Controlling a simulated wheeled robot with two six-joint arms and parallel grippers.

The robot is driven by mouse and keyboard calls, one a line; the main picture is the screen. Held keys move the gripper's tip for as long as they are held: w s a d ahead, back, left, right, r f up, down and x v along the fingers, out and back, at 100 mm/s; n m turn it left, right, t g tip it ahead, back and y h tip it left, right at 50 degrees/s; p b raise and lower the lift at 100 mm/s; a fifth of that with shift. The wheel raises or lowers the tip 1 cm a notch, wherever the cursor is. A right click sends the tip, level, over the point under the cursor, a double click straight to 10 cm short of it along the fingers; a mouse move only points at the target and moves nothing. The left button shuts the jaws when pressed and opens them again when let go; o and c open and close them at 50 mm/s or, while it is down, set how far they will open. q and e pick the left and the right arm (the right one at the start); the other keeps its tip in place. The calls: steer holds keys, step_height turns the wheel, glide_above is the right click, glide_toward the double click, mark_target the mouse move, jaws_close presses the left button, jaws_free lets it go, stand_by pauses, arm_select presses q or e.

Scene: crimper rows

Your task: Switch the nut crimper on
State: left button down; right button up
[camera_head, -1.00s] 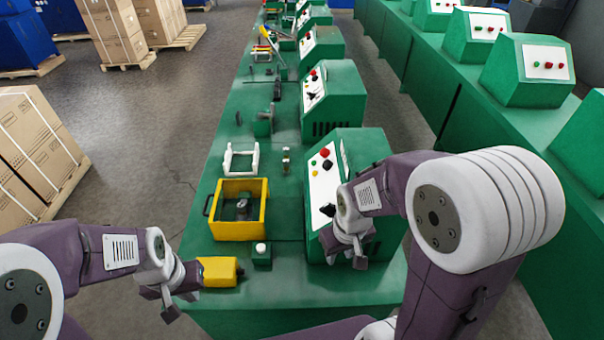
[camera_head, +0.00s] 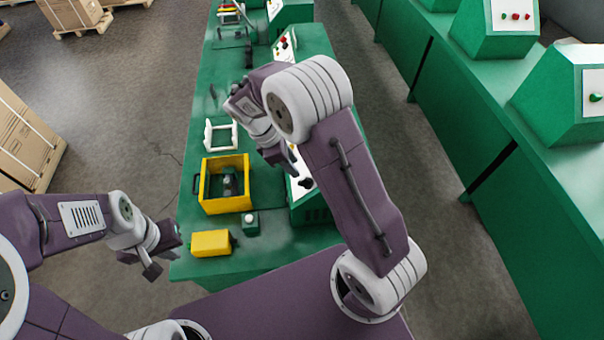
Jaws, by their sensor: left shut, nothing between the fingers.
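The nearest green control box (camera_head: 312,214) stands on the right of the green bench, largely hidden behind my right arm. Part of its white panel (camera_head: 299,190) shows, with a black knob (camera_head: 306,182); its upper buttons are mostly covered. The yellow open frame (camera_head: 225,206) with a metal tool inside stands left of it. My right gripper (camera_head: 284,165) points down above the upper part of the panel; I cannot tell whether it touches or is open. My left gripper (camera_head: 153,265) is shut and empty, left of the bench's near end.
A yellow block (camera_head: 211,243) and a small green box with a white button (camera_head: 250,223) sit at the bench's near end. A white bracket (camera_head: 221,136) stands beyond the frame. Cartons (camera_head: 22,140) are on the left. Another green bench (camera_head: 450,130) runs along the right.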

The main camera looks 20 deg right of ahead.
mark_target(304, 179)
steer(key=p+x, duration=0.1)
steer(key=x, duration=0.5)
steer(key=shift+d+f+p, duration=0.1)
steer(key=shift+f+p, duration=0.15)
steer(key=shift+p, duration=0.05)
steer(key=shift+d+f, duration=0.2)
steer(key=shift+f, duration=0.4)
jaws_close()
